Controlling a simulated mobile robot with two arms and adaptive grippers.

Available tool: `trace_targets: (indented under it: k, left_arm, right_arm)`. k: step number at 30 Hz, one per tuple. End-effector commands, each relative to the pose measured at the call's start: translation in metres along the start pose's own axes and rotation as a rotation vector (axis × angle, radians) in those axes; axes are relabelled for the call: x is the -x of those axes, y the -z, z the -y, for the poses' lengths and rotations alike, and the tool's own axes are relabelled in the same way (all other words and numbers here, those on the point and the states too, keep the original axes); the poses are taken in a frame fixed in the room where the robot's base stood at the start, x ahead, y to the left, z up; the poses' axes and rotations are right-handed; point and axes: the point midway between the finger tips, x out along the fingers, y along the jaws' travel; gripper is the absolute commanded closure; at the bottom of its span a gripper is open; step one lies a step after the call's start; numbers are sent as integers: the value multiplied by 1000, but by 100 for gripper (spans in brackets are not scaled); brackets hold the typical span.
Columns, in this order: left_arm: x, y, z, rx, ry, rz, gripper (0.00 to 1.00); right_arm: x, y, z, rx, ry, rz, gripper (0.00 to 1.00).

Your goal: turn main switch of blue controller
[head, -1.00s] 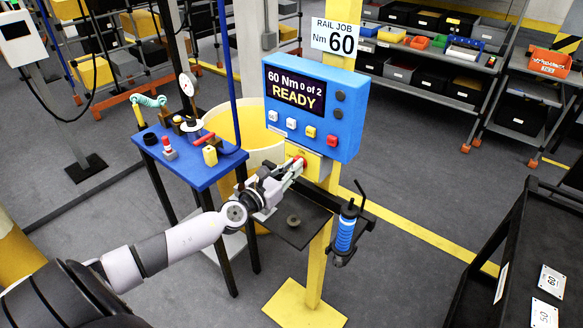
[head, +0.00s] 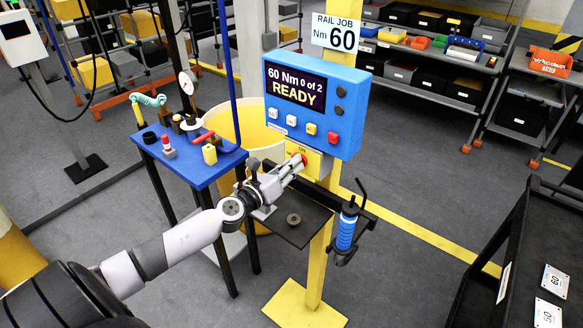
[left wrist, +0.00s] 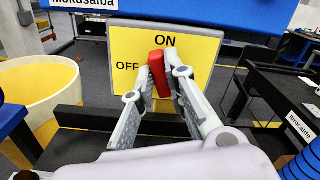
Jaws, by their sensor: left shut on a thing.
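The blue controller (head: 345,140) is mounted on a yellow post. Its lit screen (head: 296,90) reads "60 Nm 0 of 2 READY". Below it is a yellow switch plate (head: 318,163), marked ON at the top and OFF at the left in the left wrist view (left wrist: 205,68). The red switch handle (left wrist: 157,72) stands nearly upright, its upper end below the word ON. My left gripper (head: 297,166) is shut on this handle, one finger on each side, as the left wrist view (left wrist: 160,82) shows. My right gripper is not in view.
A black shelf (head: 285,226) with a small round part sits below the switch. A blue-handled tool (head: 346,230) hangs at its right. A blue table (head: 205,172) with small items and a yellow bin (head: 262,150) stand left. A black cart (head: 520,235) is at right.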

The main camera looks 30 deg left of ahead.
Motion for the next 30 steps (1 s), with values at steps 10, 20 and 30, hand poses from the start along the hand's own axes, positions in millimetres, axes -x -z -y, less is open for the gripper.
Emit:
trace_targets:
  k: [10,20,30]
  left_arm:
    - [0,1,-3,333,-1,1,100]
    - [0,1,-6,646,-1,1,100]
    - [0,3,-8,953,-3,2,100]
  right_arm:
    - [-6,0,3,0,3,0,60]
    - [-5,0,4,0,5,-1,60]
    - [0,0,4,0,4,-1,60]
